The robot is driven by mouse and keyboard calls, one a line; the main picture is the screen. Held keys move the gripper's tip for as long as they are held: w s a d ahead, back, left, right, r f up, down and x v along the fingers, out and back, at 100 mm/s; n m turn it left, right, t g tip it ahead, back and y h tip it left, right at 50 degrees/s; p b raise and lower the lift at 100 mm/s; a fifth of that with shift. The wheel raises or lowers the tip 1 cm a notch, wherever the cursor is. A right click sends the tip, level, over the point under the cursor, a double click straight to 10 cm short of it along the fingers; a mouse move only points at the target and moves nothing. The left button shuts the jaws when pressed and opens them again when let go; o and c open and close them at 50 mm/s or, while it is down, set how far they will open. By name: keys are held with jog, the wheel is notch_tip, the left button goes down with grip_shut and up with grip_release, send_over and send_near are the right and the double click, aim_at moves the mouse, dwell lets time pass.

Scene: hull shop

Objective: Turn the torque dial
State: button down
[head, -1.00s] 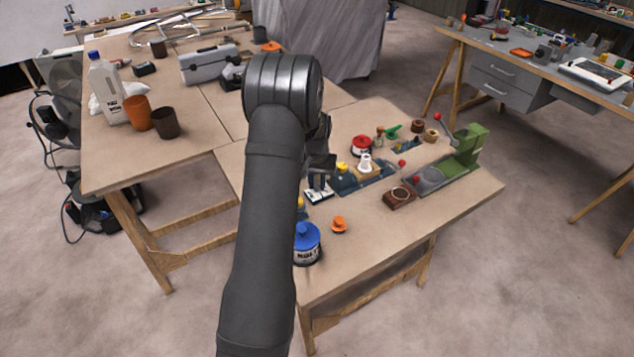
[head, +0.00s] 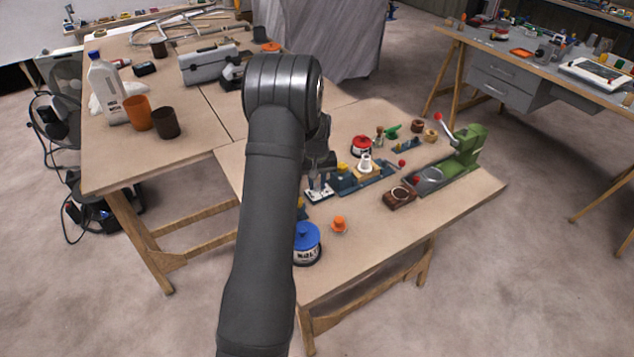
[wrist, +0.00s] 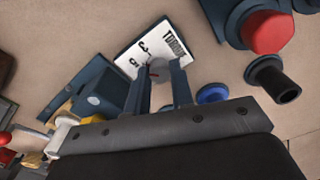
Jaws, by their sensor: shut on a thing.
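The torque dial (wrist: 157,70) is a small grey knob on a white plate (wrist: 135,50) printed with "TORQUE" and numerals in the wrist view. My gripper (wrist: 160,85) has its two dark fingers on either side of the knob and is shut on it. The fingers hide much of the knob. In the head view the white plate (head: 320,194) lies on the table to the right of my arm. My gripper (head: 319,180) is just above it, partly hidden by my arm.
A blue-lidded tin (head: 307,243) and an orange knob (head: 339,224) are nearer the table's front. A blue fixture (head: 365,180) stands right of the plate, then a brown box (head: 399,197) and a green press (head: 465,150). The front right tabletop is clear.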

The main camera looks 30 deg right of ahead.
aim_at(317, 185)
jog(key=c, duration=1.3)
grip_release()
jog(key=shift+o, duration=0.2)
notch_tip(317, 185, up, 17)
jog(key=shift+r, duration=0.2)
jog(key=shift+f, duration=0.1)
notch_tip(317, 185, down, 17)
jog(key=shift+f, duration=0.15)
